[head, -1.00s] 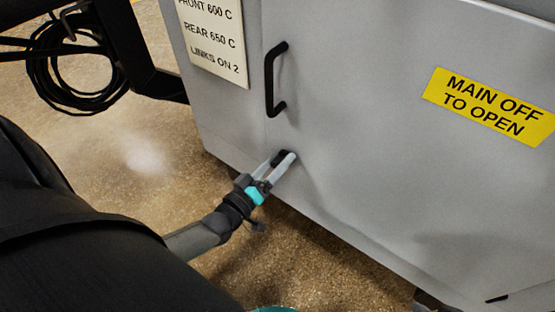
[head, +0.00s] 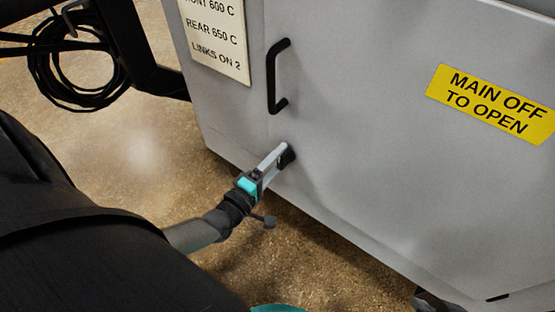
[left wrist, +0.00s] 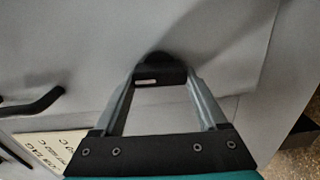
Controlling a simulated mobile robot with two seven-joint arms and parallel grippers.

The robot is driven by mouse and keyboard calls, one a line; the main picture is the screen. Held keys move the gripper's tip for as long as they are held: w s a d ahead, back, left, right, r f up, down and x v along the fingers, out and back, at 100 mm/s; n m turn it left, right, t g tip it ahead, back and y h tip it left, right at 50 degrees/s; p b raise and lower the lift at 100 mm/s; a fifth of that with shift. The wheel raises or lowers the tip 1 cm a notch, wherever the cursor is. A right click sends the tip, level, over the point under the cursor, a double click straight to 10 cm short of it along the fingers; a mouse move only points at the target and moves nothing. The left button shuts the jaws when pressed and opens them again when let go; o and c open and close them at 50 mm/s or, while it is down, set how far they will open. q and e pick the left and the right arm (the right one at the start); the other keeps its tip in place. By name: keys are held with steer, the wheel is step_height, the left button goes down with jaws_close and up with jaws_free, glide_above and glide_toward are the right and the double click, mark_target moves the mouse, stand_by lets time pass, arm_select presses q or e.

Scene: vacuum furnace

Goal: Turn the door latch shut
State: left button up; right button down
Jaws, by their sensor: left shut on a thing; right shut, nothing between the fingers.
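The door latch (head: 288,156) is a small black turn-knob low on the grey cabinet door (head: 350,150), near its left edge. In the left wrist view the latch (left wrist: 158,70) carries a short white mark on its face. My left gripper (head: 283,153) is shut on the latch, with one grey finger on each side of it in the left wrist view (left wrist: 160,78). In the head view the fingers overlap and partly hide the latch. My right gripper is not in view.
A black bar handle (head: 273,76) stands out from the door above the latch. A yellow "MAIN OFF TO OPEN" label (head: 492,104) is at right and a pale text plate (head: 217,40) at upper left. Coiled black cable (head: 75,75) hangs at left. The speckled floor (head: 150,160) looks clear.

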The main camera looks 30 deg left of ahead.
arm_select(q)
steer(key=shift+n, duration=0.4)
arm_select(e)
steer(key=shift+a+f, duration=0.1)
arm_select(q)
steer(key=o, duration=1.3)
arm_select(e)
steer(key=shift+w, duration=0.1)
arm_select(q)
steer(key=shift+s, duration=0.1)
steer(key=shift+s, duration=0.25)
steer(key=shift+s+a+p, duration=0.1)
steer(key=shift+s+p, duration=0.4)
steer(key=shift+s, duration=0.6)
steer(key=s+p, duration=0.2)
steer(key=s, duration=1)
steer(key=shift+s+a+p, duration=0.2)
steer(key=shift+a+p, duration=0.15)
steer(key=shift+a, duration=0.1)
arm_select(e)
step_height(320, 180, down, 6)
steer(key=s+d+g, duration=0.1)
steer(key=g, duration=0.1)
steer(key=shift+s+d+h, duration=0.15)
steer(key=shift+s+h, duration=0.1)
steer(key=shift+h, duration=0.05)
